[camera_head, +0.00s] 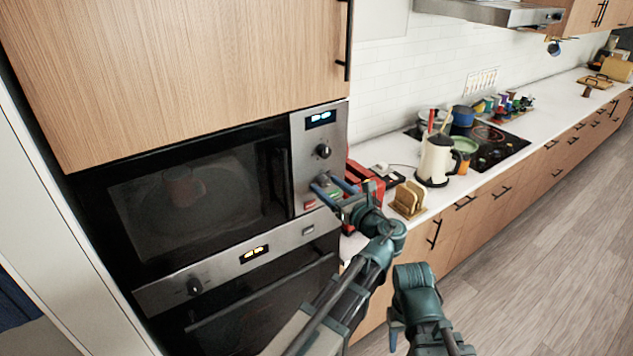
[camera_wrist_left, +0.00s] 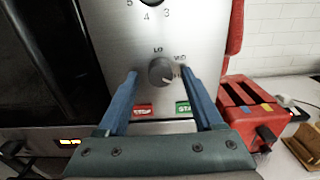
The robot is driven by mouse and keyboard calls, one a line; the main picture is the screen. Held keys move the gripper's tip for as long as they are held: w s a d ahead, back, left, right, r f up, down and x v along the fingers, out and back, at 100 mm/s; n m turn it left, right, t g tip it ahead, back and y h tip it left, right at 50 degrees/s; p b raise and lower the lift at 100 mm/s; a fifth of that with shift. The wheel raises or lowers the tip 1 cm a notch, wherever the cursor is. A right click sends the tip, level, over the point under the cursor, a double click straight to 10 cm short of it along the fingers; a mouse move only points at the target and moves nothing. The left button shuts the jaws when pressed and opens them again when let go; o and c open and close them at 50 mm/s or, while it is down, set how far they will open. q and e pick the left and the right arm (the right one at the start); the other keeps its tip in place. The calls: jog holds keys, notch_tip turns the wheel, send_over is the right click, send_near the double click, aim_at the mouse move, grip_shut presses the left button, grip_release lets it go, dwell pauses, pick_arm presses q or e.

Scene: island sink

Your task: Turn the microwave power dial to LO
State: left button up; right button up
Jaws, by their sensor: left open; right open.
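The microwave (camera_head: 190,190) is built into the wood cabinet, with a steel control panel on its right side. The power dial (camera_wrist_left: 161,71), a round grey knob, sits between STOP and START buttons below and LO and MID labels above. A pale mark shows on the dial's lower right; its exact setting is hard to tell. My left gripper (camera_head: 332,188) is at the panel, open, and hides most of the dial in the head view. In the left wrist view its blue fingers (camera_wrist_left: 158,80) are on either side of the dial, apart from it. My right gripper (camera_head: 394,340) is low, over the floor, open.
An upper knob (camera_head: 323,151) with numbers is above the dial. A red toaster (camera_wrist_left: 250,105) stands on the counter just right of the panel. A bread rack (camera_head: 409,200) and a cream kettle (camera_head: 437,160) are further along. The floor at the right is clear.

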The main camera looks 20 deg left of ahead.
pick_arm(q)
jog(key=shift+d, duration=0.15)
grip_shut()
dwell(0.4)
jog(key=n, duration=0.5)
jog(key=shift+n, duration=0.4)
jog(key=n, duration=1.2)
jog(key=shift+r+n, duration=0.1)
jog(key=shift+n, duration=0.3)
jog(key=n, duration=0.5)
jog(key=shift+n, duration=0.3)
